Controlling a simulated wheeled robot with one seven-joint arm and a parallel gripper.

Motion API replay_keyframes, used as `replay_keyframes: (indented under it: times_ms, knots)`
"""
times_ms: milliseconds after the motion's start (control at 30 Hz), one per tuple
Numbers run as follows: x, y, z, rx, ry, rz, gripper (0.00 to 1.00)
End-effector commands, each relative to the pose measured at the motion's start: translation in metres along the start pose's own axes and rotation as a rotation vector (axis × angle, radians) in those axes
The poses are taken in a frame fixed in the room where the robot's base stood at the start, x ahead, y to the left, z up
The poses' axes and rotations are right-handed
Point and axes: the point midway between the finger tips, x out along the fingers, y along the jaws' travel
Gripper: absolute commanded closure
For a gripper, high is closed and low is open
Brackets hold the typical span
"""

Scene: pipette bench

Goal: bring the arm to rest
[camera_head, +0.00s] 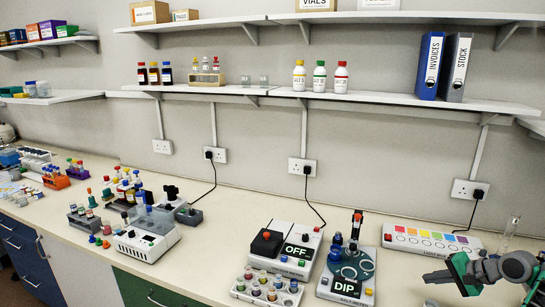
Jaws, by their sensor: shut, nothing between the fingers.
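My gripper (434,277) is at the lower right, with its fingertips pointing left, above the right end of the bench (395,296). It looks shut, with nothing held in it. The arm behind it runs off the right edge of the picture, so most of it is hidden from view.
A vial rack (268,288) is at the front. Shelves (330,97) line the wall.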

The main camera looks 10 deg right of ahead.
Motion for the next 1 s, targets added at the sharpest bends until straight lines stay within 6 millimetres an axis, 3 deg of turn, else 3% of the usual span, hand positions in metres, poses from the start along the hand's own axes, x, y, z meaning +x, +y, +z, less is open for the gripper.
replay_keyframes:
  times_ms: [367, 567, 667, 767, 867, 900, 1000]
  knots:
    - [0.015, -0.068, 0.016, -0.102, 0.004, 0.048, 1.0]
    - [0.031, -0.128, 0.049, -0.204, -0.003, 0.094, 1.0]
    - [0.039, -0.163, 0.077, -0.275, -0.006, 0.124, 1.0]
    - [0.047, -0.201, 0.12, -0.367, -0.014, 0.165, 1.0]
    - [0.051, -0.235, 0.185, -0.49, -0.026, 0.217, 1.0]
    - [0.051, -0.243, 0.215, -0.544, -0.032, 0.24, 1.0]
    - [0.045, -0.249, 0.29, -0.679, -0.049, 0.299, 1.0]
